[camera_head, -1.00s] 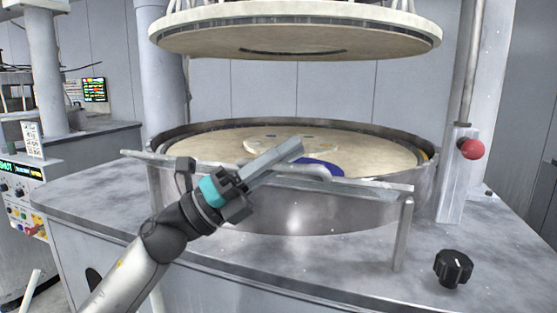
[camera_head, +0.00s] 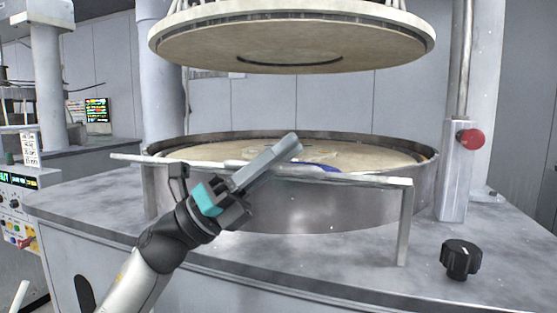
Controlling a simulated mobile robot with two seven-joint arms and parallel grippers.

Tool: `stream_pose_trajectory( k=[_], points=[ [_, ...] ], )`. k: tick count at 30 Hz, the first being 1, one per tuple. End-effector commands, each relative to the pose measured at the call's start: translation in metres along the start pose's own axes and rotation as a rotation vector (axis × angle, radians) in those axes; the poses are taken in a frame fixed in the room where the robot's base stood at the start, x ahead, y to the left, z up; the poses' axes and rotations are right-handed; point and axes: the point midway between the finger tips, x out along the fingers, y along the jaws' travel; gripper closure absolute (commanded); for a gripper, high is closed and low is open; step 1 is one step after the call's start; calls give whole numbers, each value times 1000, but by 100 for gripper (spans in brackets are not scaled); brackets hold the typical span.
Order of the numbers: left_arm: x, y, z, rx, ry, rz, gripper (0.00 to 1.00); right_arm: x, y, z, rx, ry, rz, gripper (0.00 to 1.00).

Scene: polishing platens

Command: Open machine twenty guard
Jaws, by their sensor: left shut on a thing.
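The guard (camera_head: 365,180) is a grey metal rail across the front of the round polishing basin (camera_head: 310,210), with a post (camera_head: 405,225) at its right end. My left gripper (camera_head: 288,150) reaches in from the lower left, its fingers lying across the middle of the rail. It is shut on the guard's rail or handle; the fingers hide the exact contact. Behind the rail, the pale platen (camera_head: 220,152) lies in the basin with a blue patch (camera_head: 318,167), partly hidden. My right gripper is not in view.
A round upper plate (camera_head: 290,40) hangs above the basin. A red knob (camera_head: 470,139) is on the right column, and a black dial (camera_head: 461,259) stands on the grey worktop (camera_head: 330,250). A control panel (camera_head: 18,205) is at far left.

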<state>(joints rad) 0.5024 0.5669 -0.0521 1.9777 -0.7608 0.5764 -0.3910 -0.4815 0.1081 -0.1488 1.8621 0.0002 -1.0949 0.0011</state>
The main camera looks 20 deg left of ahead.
Motion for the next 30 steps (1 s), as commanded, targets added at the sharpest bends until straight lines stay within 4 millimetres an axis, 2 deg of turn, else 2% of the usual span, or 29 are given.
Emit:
stream_pose_trajectory(
  k=[1,20,21,28,30],
  points=[
    [1,-1,-7,-2,15,-10,100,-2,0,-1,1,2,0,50],
    [1,-1,-7,5,15,-16,100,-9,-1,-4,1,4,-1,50],
    [1,-1,-7,5,14,-16,78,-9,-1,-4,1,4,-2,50],
    [0,-1,-4,6,8,-13,53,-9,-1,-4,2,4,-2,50],
    [0,-1,-4,7,7,-12,53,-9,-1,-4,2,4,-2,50]
  ],
)
